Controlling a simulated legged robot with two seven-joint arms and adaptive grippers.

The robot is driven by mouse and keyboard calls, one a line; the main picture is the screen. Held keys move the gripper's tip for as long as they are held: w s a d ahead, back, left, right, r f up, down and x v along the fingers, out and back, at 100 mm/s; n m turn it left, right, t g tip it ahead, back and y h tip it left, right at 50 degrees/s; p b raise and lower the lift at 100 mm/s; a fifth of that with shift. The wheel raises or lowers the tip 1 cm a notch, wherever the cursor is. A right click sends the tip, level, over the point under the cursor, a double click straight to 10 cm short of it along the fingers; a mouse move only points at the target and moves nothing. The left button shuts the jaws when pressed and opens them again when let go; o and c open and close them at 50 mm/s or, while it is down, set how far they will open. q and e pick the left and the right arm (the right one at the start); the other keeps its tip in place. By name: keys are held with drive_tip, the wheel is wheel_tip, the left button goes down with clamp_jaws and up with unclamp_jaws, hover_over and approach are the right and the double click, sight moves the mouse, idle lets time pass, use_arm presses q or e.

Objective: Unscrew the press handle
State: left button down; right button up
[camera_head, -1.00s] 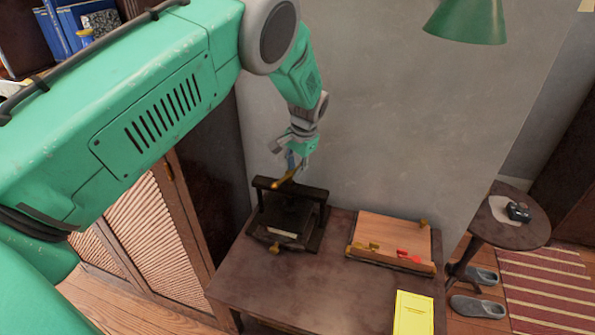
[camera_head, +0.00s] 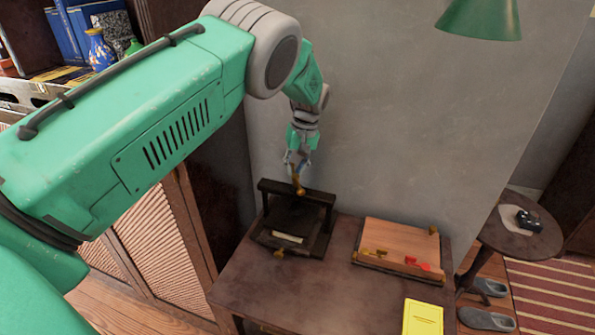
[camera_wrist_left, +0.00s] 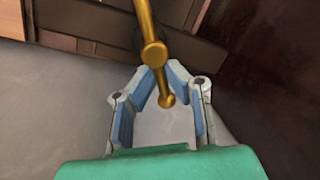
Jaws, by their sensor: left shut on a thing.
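The dark press (camera_head: 292,222) stands at the back left of the brown table, with a crossbar frame over its bed. Its brass handle (camera_head: 298,184) sits above the crossbar. In the left wrist view the handle (camera_wrist_left: 153,52) is a brass bar with a round hub and a ball end. My left gripper (camera_head: 297,168) is above the press and shut on the handle. Its blue-padded fingers (camera_wrist_left: 160,84) meet around the bar near the ball end. Contact behind the bar is partly hidden. My right gripper is in neither view.
A wooden board (camera_head: 398,246) with brass and red pieces lies on the table (camera_head: 330,290) right of the press. A yellow booklet (camera_head: 423,318) is at the front right. A round side table (camera_head: 522,236) stands further right, and a grey wall is behind.

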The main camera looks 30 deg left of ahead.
use_arm(q)
drive_tip(key=n, duration=0.4)
drive_tip(key=n+h, duration=0.1)
drive_tip(key=shift+s+a+r+n+g, duration=0.2)
drive_tip(key=shift+s+a+n+g, duration=0.1)
drive_tip(key=shift+a+n, duration=0.1)
drive_tip(key=n, duration=0.3)
drive_tip(key=shift+s+h, duration=0.25)
drive_tip(key=shift+h, duration=0.05)
drive_tip(key=shift+s+n+h+p, duration=0.2)
drive_tip(key=shift+n+h+p, duration=0.1)
drive_tip(key=shift+n, duration=1.4)
drive_tip(key=c, duration=1.8)
unclamp_jaws()
drive_tip(key=shift+o, duration=0.9)
drive_tip(key=shift+f, duration=0.15)
